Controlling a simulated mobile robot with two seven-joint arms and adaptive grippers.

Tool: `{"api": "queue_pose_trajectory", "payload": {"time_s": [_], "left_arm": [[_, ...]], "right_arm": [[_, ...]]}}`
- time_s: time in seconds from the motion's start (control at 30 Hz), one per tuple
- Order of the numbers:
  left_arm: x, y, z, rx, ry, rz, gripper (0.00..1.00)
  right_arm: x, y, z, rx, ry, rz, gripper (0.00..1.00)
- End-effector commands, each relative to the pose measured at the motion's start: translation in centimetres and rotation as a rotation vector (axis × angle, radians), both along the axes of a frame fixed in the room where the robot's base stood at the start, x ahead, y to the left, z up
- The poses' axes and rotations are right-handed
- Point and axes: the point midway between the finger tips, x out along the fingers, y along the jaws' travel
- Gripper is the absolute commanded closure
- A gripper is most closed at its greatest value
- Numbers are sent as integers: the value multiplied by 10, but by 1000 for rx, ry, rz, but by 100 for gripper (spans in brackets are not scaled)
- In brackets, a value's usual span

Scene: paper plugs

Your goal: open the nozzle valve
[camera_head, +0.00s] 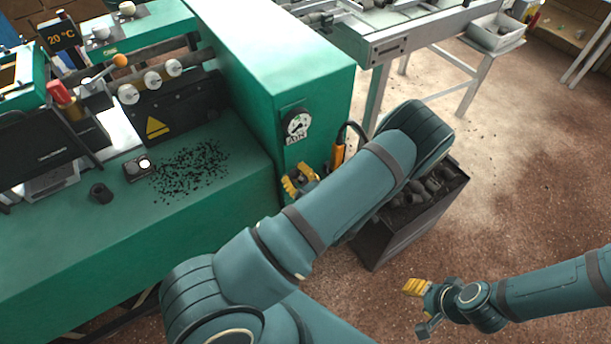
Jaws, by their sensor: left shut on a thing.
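A round black-and-white dial (297,124) with a lettered plate sits on the end face of the green machine. I cannot tell whether it belongs to the nozzle valve. An orange handle-like part (338,156) with a black curved hose stands right of it, partly behind my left arm. My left gripper (300,181) shows yellow fingers low against the machine's face, below the dial. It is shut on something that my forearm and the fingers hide. My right gripper (416,308) is open and empty, low at the right, away from the machine.
The green machine (110,250) fills the left, with black granules (190,168) on its top. A dark bin (376,252) of black lumps stands behind my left arm. A metal conveyor frame (400,40) is at the back. Open floor (530,190) lies right.

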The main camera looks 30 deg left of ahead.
Motion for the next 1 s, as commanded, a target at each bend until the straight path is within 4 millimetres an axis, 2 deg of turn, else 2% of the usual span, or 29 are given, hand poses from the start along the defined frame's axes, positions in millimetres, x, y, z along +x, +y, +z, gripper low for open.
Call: {"api": "queue_pose_trajectory", "payload": {"time_s": [0.13,0.47,0.77,1.0], "left_arm": [[-4,1,-5,-37,-76,-1,90],[-6,2,-6,-49,-104,-3,90],[-16,6,-16,-138,-319,-2,90],[-16,6,-15,-144,-335,-3,90]], "right_arm": [[0,0,-5,0,0,0,53],[0,0,-7,0,0,0,53],[0,0,-21,0,0,0,53],[0,0,-21,0,0,0,53]]}}
